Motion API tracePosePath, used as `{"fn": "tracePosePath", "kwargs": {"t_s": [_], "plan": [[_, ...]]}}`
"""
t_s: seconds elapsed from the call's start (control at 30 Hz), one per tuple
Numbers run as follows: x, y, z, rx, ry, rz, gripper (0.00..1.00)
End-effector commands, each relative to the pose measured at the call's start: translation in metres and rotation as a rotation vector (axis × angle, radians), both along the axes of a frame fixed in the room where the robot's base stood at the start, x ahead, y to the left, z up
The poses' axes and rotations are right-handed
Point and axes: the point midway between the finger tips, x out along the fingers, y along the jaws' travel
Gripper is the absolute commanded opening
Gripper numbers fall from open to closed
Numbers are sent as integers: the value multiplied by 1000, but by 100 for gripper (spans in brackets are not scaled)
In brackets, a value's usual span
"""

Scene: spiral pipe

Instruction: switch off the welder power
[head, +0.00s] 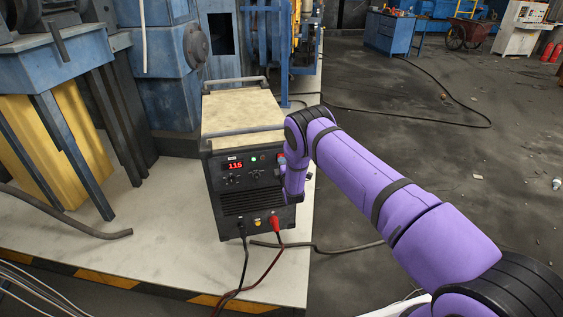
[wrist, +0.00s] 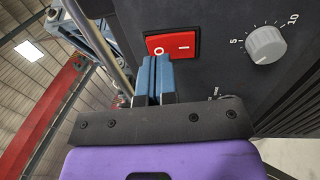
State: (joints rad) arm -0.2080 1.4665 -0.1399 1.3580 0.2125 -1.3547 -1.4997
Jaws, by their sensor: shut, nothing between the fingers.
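The welder (head: 238,185) is a dark box with a beige top, standing on a pale platform, its red display lit and reading 115. A small green light shows on its front panel. My purple arm covers the right edge of that panel in the head view. In the wrist view the red rocker switch (wrist: 183,44) is marked O and a bar. My gripper (wrist: 157,60) is shut, its two blue fingers side by side, with the tips at the lower edge of the switch below the O. I cannot tell whether they touch it.
A grey knob (wrist: 265,45) sits right of the switch. A metal handle bar (wrist: 97,45) runs along the left. Red and black cables (head: 262,270) hang from the welder's front. Open floor (head: 480,175) lies to the right; blue machinery (head: 160,70) stands behind left.

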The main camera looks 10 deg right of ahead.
Motion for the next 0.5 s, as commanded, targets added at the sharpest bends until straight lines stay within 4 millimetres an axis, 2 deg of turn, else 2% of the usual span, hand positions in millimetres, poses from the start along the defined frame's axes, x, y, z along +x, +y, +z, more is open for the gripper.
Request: {"fn": "tracePosePath", "kwargs": {"t_s": [0.17, 0.5], "plan": [[11, 1, 1, 0, 0, 0, 0], [13, 0, 1, 0, 1, 0, 0]]}}
